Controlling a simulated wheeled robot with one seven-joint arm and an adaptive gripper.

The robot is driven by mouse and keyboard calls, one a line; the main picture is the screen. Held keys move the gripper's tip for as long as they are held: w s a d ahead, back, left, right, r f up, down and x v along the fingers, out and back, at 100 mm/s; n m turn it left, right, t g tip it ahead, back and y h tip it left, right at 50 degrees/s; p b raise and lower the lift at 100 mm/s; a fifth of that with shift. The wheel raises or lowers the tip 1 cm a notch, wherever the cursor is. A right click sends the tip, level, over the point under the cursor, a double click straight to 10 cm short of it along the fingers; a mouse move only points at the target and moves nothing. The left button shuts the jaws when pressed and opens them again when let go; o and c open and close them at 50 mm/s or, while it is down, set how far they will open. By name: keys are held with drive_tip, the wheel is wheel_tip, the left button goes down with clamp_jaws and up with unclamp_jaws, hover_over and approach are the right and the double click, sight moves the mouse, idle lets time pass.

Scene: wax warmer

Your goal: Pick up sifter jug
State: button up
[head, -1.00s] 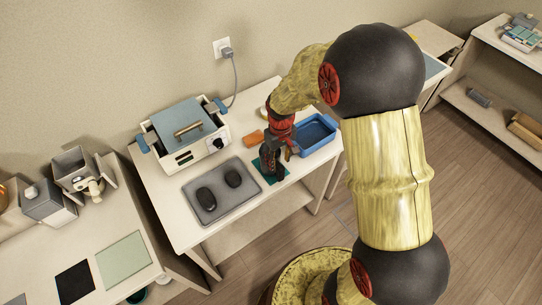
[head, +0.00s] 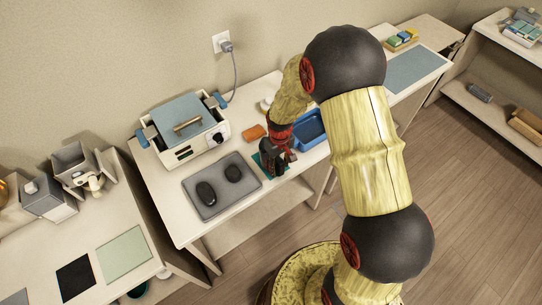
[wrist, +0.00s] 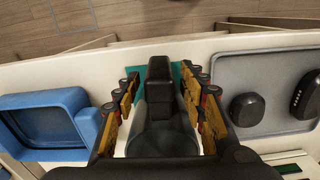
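The sifter jug appears to be the grey round vessel (wrist: 165,135) with a dark upright handle (wrist: 160,80) in the wrist view. It stands on a small teal mat (wrist: 178,70), which also shows in the head view (head: 281,174). My gripper (wrist: 167,98) is open, with one finger on each side of the jug and its handle. A narrow gap shows at the left finger; contact at the right finger is unclear. In the head view my gripper (head: 272,158) is low over the mat and hides most of the jug.
A grey tray (head: 211,211) with two dark oval pieces lies left of the mat. A blue tray (head: 309,130) is close on the right. The wax warmer (head: 185,130) and an orange block (head: 254,132) stand behind. The table's front edge is near.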

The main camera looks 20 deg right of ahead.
drive_tip(key=shift+c, duration=1.1)
drive_tip(key=c, duration=0.7)
clamp_jaws()
